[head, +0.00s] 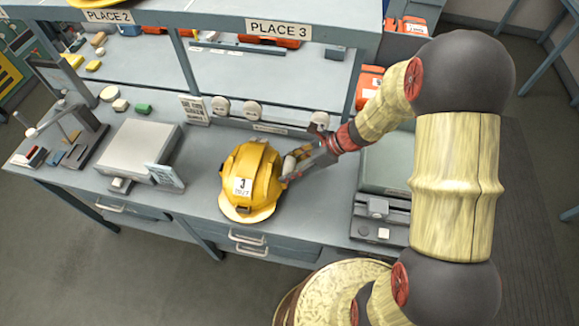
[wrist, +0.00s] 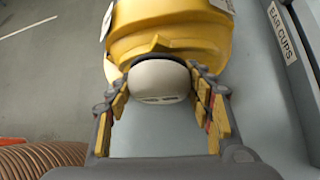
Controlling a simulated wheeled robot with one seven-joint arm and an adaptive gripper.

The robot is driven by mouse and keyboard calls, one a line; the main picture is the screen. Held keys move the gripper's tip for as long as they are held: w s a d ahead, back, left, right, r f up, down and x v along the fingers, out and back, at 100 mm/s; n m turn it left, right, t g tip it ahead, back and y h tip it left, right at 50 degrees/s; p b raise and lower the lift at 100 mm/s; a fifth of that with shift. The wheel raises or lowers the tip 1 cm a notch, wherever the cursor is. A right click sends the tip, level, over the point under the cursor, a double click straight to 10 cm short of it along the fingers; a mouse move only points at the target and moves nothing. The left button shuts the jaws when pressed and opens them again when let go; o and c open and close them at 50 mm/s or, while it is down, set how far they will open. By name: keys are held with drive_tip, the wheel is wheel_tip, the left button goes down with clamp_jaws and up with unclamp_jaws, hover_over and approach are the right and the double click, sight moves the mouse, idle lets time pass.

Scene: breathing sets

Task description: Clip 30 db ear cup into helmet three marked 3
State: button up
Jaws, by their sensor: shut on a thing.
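The yellow helmet (head: 251,178) stands on the bench with a label marked 3 on its front. My gripper (head: 290,172) is at the helmet's right side. In the wrist view my gripper (wrist: 160,88) is shut on a white ear cup (wrist: 160,80), one finger on each side of it. The ear cup is right up against the lower rim of the helmet (wrist: 175,35); I cannot tell whether it is clipped in. The cup's printed marking is too small to read. In the head view the cup is partly hidden by the fingers.
More white ear cups (head: 252,108) are in a row behind the helmet. A sign (head: 193,110) stands to their left. A grey scale-like box (head: 138,150) is left of the helmet, and a grey device (head: 380,210) is at right. The shelf (head: 215,30) overhangs the back.

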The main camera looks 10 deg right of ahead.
drive_tip(key=shift+f, duration=0.45)
drive_tip(key=o, duration=1.2)
drive_tip(key=shift+c, duration=0.2)
drive_tip(key=shift+o, duration=0.5)
drive_tip(key=shift+r, duration=0.1)
drive_tip(key=v, duration=1.1)
drive_tip(key=shift+d+r, duration=0.2)
drive_tip(key=shift+d, duration=0.15)
